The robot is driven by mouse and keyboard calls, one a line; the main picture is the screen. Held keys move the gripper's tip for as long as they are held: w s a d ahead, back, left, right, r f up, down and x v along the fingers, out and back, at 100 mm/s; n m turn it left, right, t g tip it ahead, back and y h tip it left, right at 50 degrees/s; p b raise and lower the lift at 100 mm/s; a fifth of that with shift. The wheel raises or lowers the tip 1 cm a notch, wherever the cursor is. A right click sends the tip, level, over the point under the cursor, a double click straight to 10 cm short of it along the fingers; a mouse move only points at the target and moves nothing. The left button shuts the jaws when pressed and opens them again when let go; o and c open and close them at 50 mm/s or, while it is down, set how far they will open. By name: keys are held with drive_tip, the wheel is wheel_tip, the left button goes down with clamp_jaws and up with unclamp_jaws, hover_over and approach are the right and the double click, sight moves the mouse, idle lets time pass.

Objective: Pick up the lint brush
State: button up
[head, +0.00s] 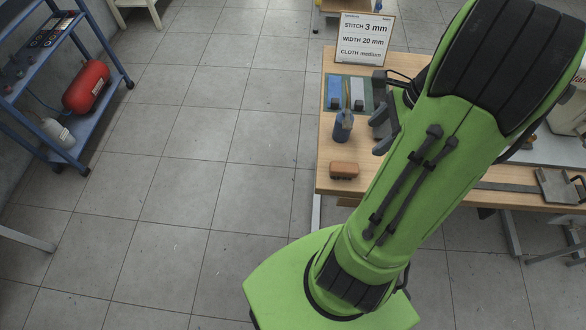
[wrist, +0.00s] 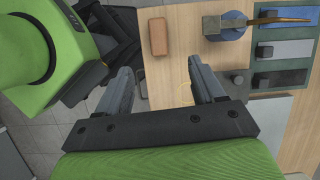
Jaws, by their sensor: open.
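A brown block (head: 344,171) with a dark underside, which looks like the lint brush, lies on the wooden table near its left edge. In the wrist view the brown block (wrist: 159,37) shows beyond the fingertips, near the table edge. My gripper (head: 384,125) is above the table, up and right of the block in the head view. In the wrist view my gripper (wrist: 160,78) is open, with nothing between its fingers. My arm hides much of the table in the head view.
A blue cup (head: 343,128) with a wooden-handled tool stands near the block. Behind it, a dark green mat (wrist: 254,67) holds several blocks. A sign (head: 364,40) stands at the table's back. A blue shelf cart (head: 92,118) is at left. The floor between is clear.

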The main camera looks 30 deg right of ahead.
sight(345, 167)
drive_tip(key=shift+m, duration=0.4)
drive_tip(key=b+x, duration=0.2)
drive_tip(key=x, duration=0.3)
drive_tip(key=b+x, duration=0.3)
drive_tip(key=x, duration=0.3)
drive_tip(key=b+x, duration=0.3)
drive_tip(key=x, duration=0.2)
drive_tip(key=shift+s+f, duration=0.25)
drive_tip(key=shift+s, duration=0.05)
drive_tip(key=shift+r, duration=0.1)
drive_tip(key=c, duration=1.1)
wheel_tip(345, 167, up, 10)
drive_tip(key=p, duration=0.5)
drive_tip(key=shift+r, duration=0.1)
